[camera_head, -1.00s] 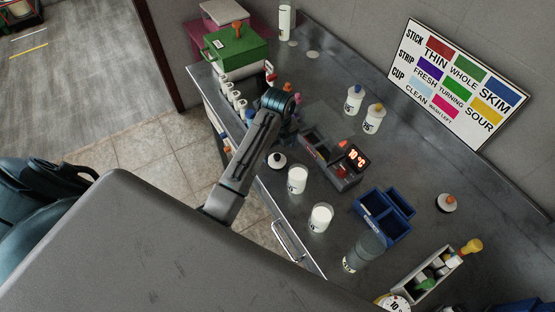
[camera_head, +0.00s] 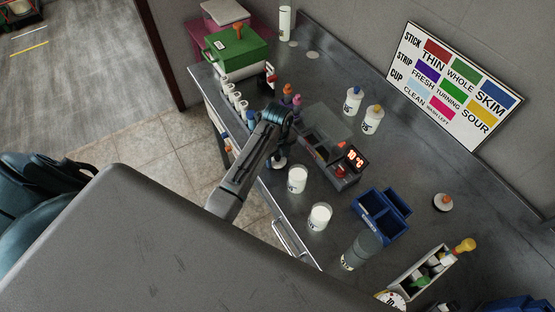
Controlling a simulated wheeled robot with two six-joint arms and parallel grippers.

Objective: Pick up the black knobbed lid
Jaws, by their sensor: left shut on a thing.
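The black knobbed lid (camera_head: 277,166) is a small pale disc near the front edge of the steel counter, left of the nearer milk cups. My left arm reaches in over the counter, and my left gripper (camera_head: 279,153) is shut on the lid's knob from above. The arm and gripper hide most of the knob and part of the disc. I cannot tell whether the lid is still touching the counter. My right gripper is out of view.
Two white cups (camera_head: 297,179) (camera_head: 320,216) stand close to the right. A heater block reading 10°C (camera_head: 353,157) lies behind. A blue bin (camera_head: 381,215), a dark clear cup (camera_head: 361,250) and an orange-knobbed lid (camera_head: 443,202) are further right. Several coloured-top bottles stand behind the gripper.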

